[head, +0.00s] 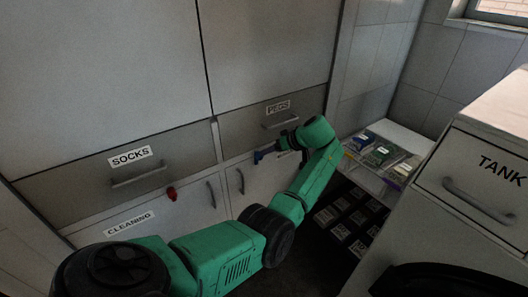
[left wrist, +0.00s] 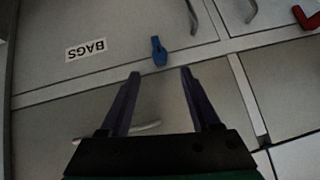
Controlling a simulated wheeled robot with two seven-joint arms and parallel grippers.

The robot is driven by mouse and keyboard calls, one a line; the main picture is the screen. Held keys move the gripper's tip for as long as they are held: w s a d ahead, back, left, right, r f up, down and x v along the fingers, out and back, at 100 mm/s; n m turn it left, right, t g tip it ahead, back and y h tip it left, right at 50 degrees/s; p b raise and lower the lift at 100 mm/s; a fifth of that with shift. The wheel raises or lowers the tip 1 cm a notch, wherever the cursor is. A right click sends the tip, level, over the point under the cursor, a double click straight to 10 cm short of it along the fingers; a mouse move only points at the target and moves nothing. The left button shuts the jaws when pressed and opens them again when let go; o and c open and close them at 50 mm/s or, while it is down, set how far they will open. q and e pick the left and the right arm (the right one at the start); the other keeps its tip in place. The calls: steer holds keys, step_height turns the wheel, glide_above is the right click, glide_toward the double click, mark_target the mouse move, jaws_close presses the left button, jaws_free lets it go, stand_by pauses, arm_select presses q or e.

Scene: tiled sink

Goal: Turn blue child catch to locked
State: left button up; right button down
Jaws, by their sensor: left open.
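The blue child catch (head: 262,155) sits at the seam between the PEGS drawer (head: 262,118) and the cupboard door below it. In the left wrist view the blue catch (left wrist: 158,51) is narrow and upright in the picture, its wide end at the door edge and its slim end over the BAGS door (left wrist: 120,30). My left gripper (left wrist: 160,73) is open and empty, its fingertips short of the catch, which lies ahead of the gap between them. In the head view my left gripper (head: 281,146) is beside the catch, partly hidden by its own wrist. My right gripper is not in view.
A red catch (head: 172,194) is left, below the SOCKS drawer (head: 95,181). Door handles (head: 240,181) stand out below the blue catch. A shelf with several packets (head: 382,153) and the TANK drawer unit (head: 480,170) are on the right.

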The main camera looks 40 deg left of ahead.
arm_select(q)
steer(key=v, duration=0.6)
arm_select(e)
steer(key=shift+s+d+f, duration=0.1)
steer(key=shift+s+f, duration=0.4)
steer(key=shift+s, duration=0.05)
arm_select(q)
steer(key=shift+d, duration=0.1)
